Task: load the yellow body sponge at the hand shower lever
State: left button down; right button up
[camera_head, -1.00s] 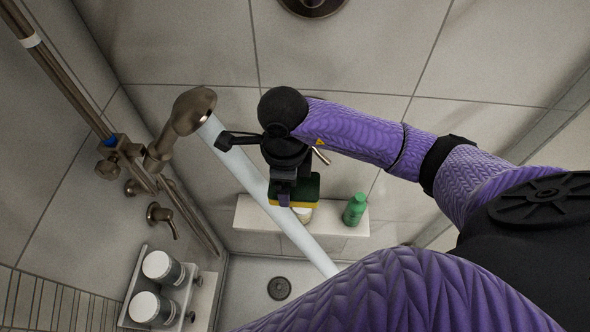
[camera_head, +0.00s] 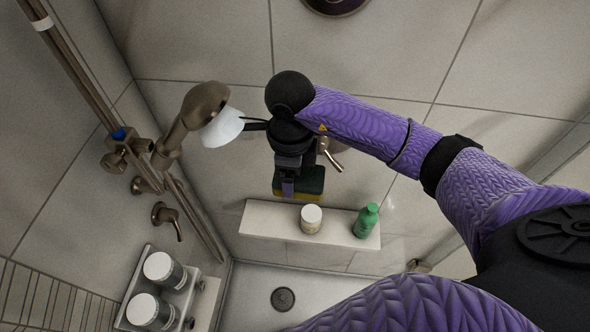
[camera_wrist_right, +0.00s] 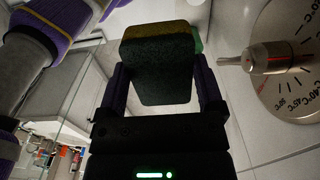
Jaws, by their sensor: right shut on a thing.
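The sponge (camera_head: 313,181), dark green with a yellow layer, is held in my right gripper (camera_head: 287,187) in front of the wall, above the shelf. In the right wrist view the sponge (camera_wrist_right: 160,70) sits between both fingers of the right gripper (camera_wrist_right: 160,92). The bronze hand shower (camera_head: 205,104) is in its holder at the left, with a short pale water jet (camera_head: 222,127) at its head. A metal lever (camera_head: 330,156) shows on the wall just right of the gripper; its round temperature dial fills the right of the wrist view (camera_wrist_right: 290,85). My left gripper is out of view.
A white shelf (camera_head: 262,219) below the sponge bears a white-lidded jar (camera_head: 311,219) and a green bottle (camera_head: 367,221). A wall rack with two jars (camera_head: 163,270) is at lower left, near a tap (camera_head: 166,220). The floor with the drain (camera_head: 283,299) is clear.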

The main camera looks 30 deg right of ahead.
aim_at(303, 199)
jog(key=s, duration=0.2)
jog(key=s+p, duration=0.1)
jog(key=s, duration=0.3)
jog(key=shift+a+r+p, duration=0.1)
jog(key=shift+a+p, duration=0.25)
jog(key=shift+a, duration=0.05)
jog(key=shift+s+a, duration=0.1)
jog(key=shift+s, duration=0.6)
jog(key=s+r+p, duration=0.3)
jog(key=s+r, duration=0.1)
jog(key=s, duration=0.1)
jog(key=shift+a+p, duration=0.35)
jog(key=shift+p, duration=0.05)
dwell(0.5)
